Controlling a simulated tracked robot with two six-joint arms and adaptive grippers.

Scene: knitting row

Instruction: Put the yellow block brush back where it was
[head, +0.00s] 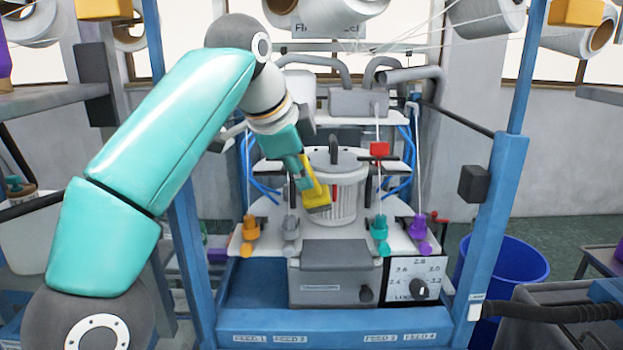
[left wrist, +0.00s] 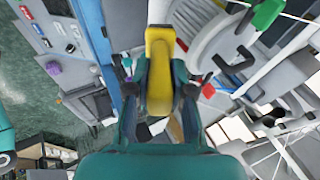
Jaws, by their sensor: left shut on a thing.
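The yellow block brush (head: 316,194) is in my left gripper (head: 305,181), in front of the left side of the white ribbed cylinder of the machine. In the left wrist view the brush (left wrist: 159,70) stands out from between the two fingers of my left gripper (left wrist: 160,88), which are shut on it. Its far end points toward the machine; I cannot tell whether it touches anything. The place where the brush was kept cannot be told from these views. My right gripper is not in view.
A red block (head: 379,149) hangs on a thread. Blue posts flank the machine. A blue bin (head: 507,268) stands at right.

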